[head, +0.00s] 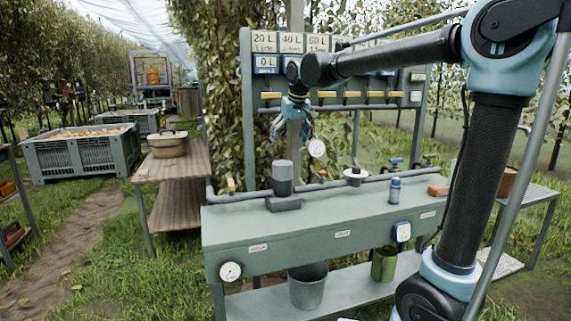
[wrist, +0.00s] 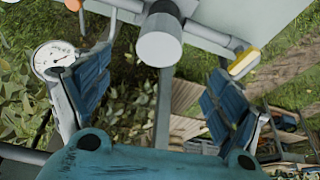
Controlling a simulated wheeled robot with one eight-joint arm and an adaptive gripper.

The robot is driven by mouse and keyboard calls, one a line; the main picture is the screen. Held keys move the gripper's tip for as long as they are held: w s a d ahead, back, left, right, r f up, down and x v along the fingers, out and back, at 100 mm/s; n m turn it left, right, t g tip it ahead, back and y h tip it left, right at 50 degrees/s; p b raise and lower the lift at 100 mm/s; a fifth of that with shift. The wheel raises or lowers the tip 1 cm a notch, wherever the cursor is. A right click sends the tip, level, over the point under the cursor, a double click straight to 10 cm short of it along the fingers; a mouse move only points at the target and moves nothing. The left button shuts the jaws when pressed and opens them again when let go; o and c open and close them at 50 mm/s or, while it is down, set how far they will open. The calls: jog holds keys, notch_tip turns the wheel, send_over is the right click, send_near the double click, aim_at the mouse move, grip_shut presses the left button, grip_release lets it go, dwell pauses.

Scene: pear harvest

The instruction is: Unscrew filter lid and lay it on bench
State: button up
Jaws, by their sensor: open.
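The filter stands upright at the back left of the bench (head: 318,229). It has a dark grey body (head: 283,187) on a block base and a lighter grey lid (head: 283,167) on top. My gripper (head: 294,128) is above the filter and apart from it, empty, with its fingers spread. In the wrist view the lid (wrist: 160,46) shows at the top, roughly between the two blue-padded fingers of my open gripper (wrist: 157,72) but beyond them. The lid sits on the filter body.
A grey pipe (head: 325,185) runs along the bench's back, with a gauge (head: 317,148) above it. A blue bottle (head: 395,190) and a reddish block (head: 438,190) stand at the right. The bench's front and middle are clear. A wooden table (head: 172,166) stands to the left.

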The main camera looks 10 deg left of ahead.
aim_at(285, 164)
jog(key=x, duration=1.4)
jog(key=shift+w+f, duration=0.15)
jog(key=shift+f, duration=0.1)
jog(key=c, duration=1.1)
jog(key=shift+c, duration=0.2)
